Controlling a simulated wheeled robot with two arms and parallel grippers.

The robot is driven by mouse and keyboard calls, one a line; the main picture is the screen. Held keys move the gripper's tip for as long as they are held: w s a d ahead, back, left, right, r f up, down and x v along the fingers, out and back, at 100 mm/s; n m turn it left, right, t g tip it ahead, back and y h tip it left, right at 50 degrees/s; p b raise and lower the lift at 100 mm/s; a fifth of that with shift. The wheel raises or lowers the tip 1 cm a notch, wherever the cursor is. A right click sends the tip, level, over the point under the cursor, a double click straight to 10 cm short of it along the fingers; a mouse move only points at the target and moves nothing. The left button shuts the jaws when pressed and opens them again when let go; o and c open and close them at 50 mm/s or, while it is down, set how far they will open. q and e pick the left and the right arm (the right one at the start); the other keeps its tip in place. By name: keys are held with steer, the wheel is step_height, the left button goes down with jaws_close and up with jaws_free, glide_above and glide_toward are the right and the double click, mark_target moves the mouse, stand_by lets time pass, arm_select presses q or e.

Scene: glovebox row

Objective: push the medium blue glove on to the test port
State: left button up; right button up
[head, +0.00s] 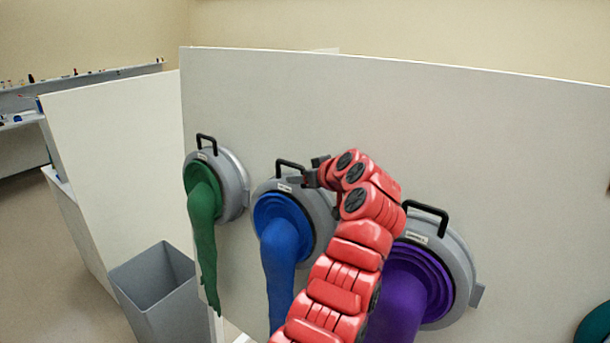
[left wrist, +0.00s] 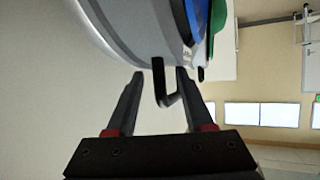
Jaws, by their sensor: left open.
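The blue glove (head: 281,240) hangs from the middle of three grey round ports on the white panel. Its grey ring (head: 323,215) has a black handle (head: 290,163) on top and a small label too small to read. My left gripper (head: 309,172) is at the upper right of this ring, beside the handle. In the left wrist view the gripper (left wrist: 159,73) is open, with a black handle (left wrist: 158,78) between its fingertips and no clear contact. Blue (left wrist: 197,16) shows beyond the ring there. Which port is the test port cannot be told. My right gripper is not in view.
A green glove (head: 203,215) hangs on the port to the left and a purple glove (head: 402,298) on the port to the right, partly behind my arm. A grey bin (head: 157,292) stands on the floor at left. A teal item (head: 597,328) shows at the right edge.

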arm_select(q)
jaws_close()
stand_by(1.2)
stand_by(0.3)
stand_by(1.3)
stand_by(1.7)
